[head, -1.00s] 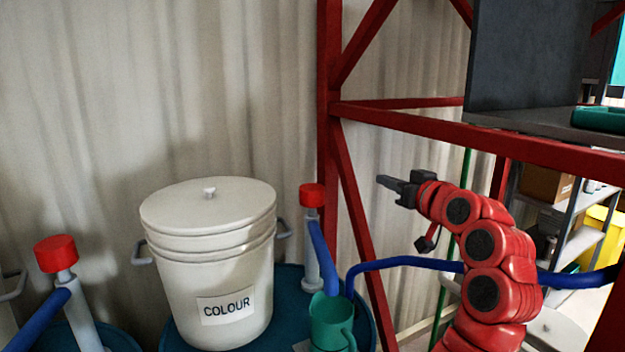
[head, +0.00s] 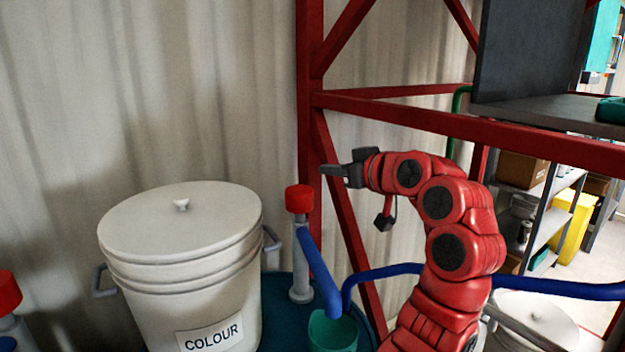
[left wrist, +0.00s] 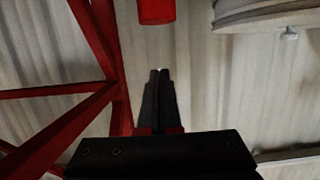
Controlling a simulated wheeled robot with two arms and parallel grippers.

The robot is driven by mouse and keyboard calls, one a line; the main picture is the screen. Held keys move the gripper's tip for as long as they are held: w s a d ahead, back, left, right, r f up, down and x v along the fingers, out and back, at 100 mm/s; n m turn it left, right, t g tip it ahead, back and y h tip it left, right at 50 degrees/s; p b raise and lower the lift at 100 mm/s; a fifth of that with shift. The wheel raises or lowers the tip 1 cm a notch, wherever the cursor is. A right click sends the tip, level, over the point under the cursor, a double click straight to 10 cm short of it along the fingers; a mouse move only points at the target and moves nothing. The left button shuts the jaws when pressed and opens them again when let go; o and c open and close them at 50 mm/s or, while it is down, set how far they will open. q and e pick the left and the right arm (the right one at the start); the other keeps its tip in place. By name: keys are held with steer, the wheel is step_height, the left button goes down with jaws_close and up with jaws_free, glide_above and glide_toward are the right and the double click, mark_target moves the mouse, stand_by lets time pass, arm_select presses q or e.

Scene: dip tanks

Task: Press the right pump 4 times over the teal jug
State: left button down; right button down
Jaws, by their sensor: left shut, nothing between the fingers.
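The right pump (head: 299,200) has a red cap on a grey stem and a blue spout. Its spout comes down over the teal jug (head: 333,333), which is partly cut off at the bottom of the head view. My left gripper (head: 323,170) is shut and empty. It is held level just right of and above the red cap, apart from it. In the left wrist view the red cap (left wrist: 156,10) shows at the top edge, beyond my fingertips (left wrist: 160,72). My right gripper is not in view.
A white lidded bucket marked COLOUR (head: 188,265) stands left of the pump on a dark blue drum (head: 278,300). Another red-capped pump (head: 8,293) is at the left edge. A red frame (head: 311,110) rises behind. A blue hose (head: 395,270) passes behind my arm.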

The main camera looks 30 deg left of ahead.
arm_select(q)
steer(key=p, duration=0.5)
glide_above(305, 193)
steer(key=shift+a+f, duration=0.2)
steer(key=shift+f, duration=0.7)
step_height(305, 193, down, 4)
steer(key=shift+w+d+r+p, duration=0.1)
steer(key=shift+r+p, duration=0.15)
steer(key=shift+p, duration=0.25)
steer(key=shift+d+f, duration=0.1)
steer(key=shift+f, duration=0.4)
